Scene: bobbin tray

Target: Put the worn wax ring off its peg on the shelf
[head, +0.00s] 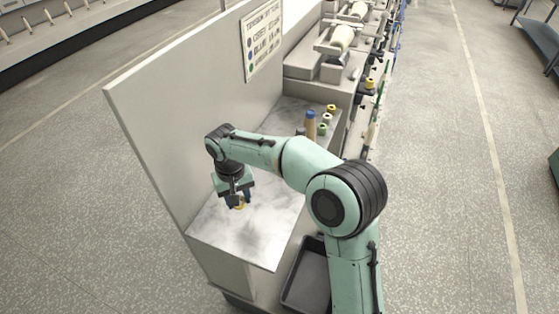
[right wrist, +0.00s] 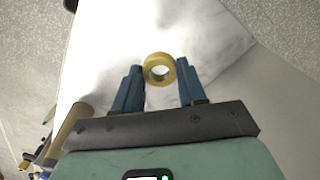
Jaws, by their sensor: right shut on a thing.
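The worn wax ring is a yellow ring (head: 240,206), seen low at my right gripper's fingertips in the head view. In the right wrist view the ring (right wrist: 150,79) sits between the tips of the two blue fingers, with its hole facing the camera. My right gripper (head: 236,201) is shut on it, over the white marbled shelf (head: 262,238). The shelf surface also shows behind the ring in the right wrist view (right wrist: 205,40). I cannot tell whether the ring touches the shelf. My left gripper is not in view.
Yellow, white and green rings (head: 322,130) and a tan bobbin with a blue top (head: 310,127) stand at the shelf's far end. A pale panel (head: 185,120) with a sign (head: 262,40) borders the left. A dark tray (head: 308,276) lies below. The shelf's near part is clear.

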